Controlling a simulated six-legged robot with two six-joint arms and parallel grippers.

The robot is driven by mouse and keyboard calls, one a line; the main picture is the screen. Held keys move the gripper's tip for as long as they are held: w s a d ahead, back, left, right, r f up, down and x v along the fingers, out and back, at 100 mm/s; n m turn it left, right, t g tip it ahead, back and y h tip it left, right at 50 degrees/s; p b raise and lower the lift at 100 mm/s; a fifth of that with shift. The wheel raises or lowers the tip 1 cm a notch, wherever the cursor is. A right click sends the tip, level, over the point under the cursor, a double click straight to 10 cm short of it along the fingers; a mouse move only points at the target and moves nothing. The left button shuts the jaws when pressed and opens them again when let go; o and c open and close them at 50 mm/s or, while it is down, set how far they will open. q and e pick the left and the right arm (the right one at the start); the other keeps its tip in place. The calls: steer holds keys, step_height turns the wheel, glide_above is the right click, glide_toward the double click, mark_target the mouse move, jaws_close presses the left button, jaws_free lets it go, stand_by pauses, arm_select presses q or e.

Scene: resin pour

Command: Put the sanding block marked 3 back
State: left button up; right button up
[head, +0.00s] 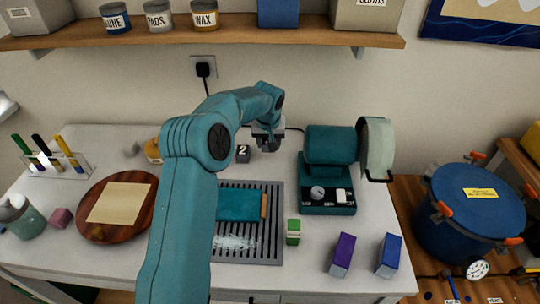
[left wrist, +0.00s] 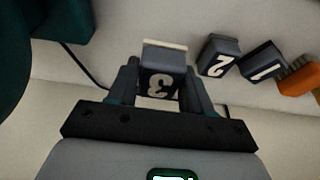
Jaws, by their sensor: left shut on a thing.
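My left gripper (head: 268,141) is near the wall at the back of the white table, just right of the sanding block marked 2 (head: 243,154). In the left wrist view the gripper (left wrist: 160,72) is shut on the dark sanding block marked 3 (left wrist: 161,84), whose number appears upside down. Blocks marked 2 (left wrist: 219,56) and 1 (left wrist: 262,62) stand beside it in a row, apart from it. In the head view my arm and gripper hide block 3. I cannot tell whether block 3 touches the table. My right gripper is not in view.
A teal machine (head: 329,170) stands close to the right of my gripper, with a cable behind. A slotted grey tray (head: 272,228) lies in front. An orange thing (left wrist: 299,78) sits past block 1. A shelf (head: 130,36) runs above.

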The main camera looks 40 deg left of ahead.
mark_target(269, 162)
arm_select(q)
step_height(269, 162, down, 2)
steer(key=shift+f, duration=0.1)
step_height(269, 162, down, 3)
steer(key=shift+p, duration=0.45)
steer(key=shift+w+f, duration=0.1)
steer(key=shift+f, duration=0.25)
steer(key=shift+f+b, duration=0.1)
steer(key=shift+b, duration=0.25)
steer(key=o, duration=1)
